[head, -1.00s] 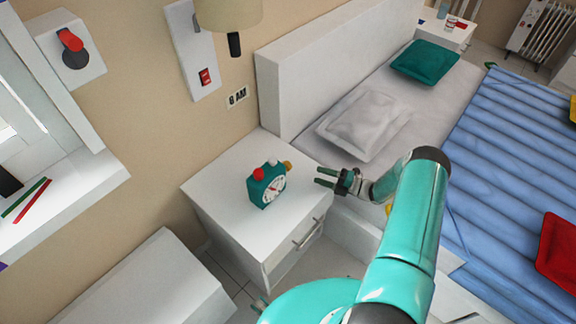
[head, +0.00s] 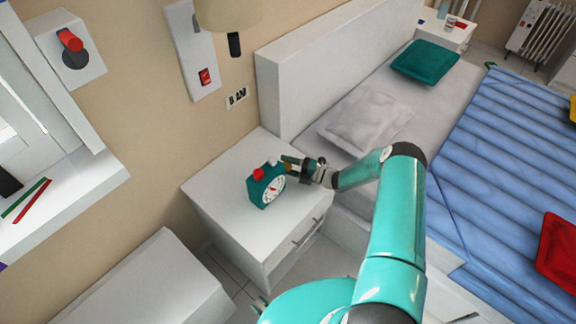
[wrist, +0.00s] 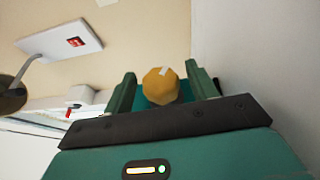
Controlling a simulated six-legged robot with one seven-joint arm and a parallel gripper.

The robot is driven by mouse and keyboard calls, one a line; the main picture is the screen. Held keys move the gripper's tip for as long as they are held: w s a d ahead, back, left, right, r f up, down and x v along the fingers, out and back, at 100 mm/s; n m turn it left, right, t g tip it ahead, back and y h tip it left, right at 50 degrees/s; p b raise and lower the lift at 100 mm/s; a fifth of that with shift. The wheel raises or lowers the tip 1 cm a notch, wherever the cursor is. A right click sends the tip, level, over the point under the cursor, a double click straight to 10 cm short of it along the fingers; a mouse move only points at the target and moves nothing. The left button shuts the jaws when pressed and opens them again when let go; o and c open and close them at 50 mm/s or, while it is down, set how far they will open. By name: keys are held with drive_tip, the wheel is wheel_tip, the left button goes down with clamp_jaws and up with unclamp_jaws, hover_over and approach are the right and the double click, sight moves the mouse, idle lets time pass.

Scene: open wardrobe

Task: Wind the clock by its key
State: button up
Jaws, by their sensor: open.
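The teal clock (head: 258,195) stands upright on the white nightstand, with a white dial (head: 273,189) and a red knob (head: 258,174) and a white knob on top. Its yellow-orange key (wrist: 160,86) is on the side towards my gripper. In the head view my gripper (head: 291,165) is at the clock's right side, and its fingers largely hide the key. In the wrist view the open fingers (wrist: 161,92) stand on both sides of the key, with a gap on each side. The clock's body behind the key is mostly hidden there.
The nightstand (head: 220,190) has clear top around the clock. The white headboard (head: 300,90) and the bed with a pale pillow (head: 365,120) are to the right. A wall panel with a red switch (head: 204,76) and a lamp (head: 228,14) are above.

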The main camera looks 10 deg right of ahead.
drive_tip(key=c, duration=1)
drive_tip(key=shift+h, duration=0.4)
drive_tip(key=m+g+h, duration=0.1)
drive_tip(key=g+h, duration=0.2)
drive_tip(key=shift+r+m, duration=0.15)
drive_tip(key=shift+m, duration=0.15)
drive_tip(key=g+h, duration=0.2)
drive_tip(key=m+g+h, duration=0.1)
drive_tip(key=g+h, duration=0.1)
drive_tip(key=shift+w+a+m, duration=0.1)
drive_tip(key=shift+a+m, duration=0.05)
drive_tip(key=shift+m, duration=0.15)
drive_tip(key=g+h, duration=0.2)
drive_tip(key=g, duration=0.1)
drive_tip(key=shift+m+h, duration=0.3)
drive_tip(key=shift+m, duration=0.1)
drive_tip(key=g+h, duration=0.2)
drive_tip(key=shift+m+g, duration=0.3)
drive_tip(key=shift+m, duration=0.1)
drive_tip(key=g+h, duration=0.2)
drive_tip(key=g, duration=0.1)
drive_tip(key=shift+m, duration=0.4)
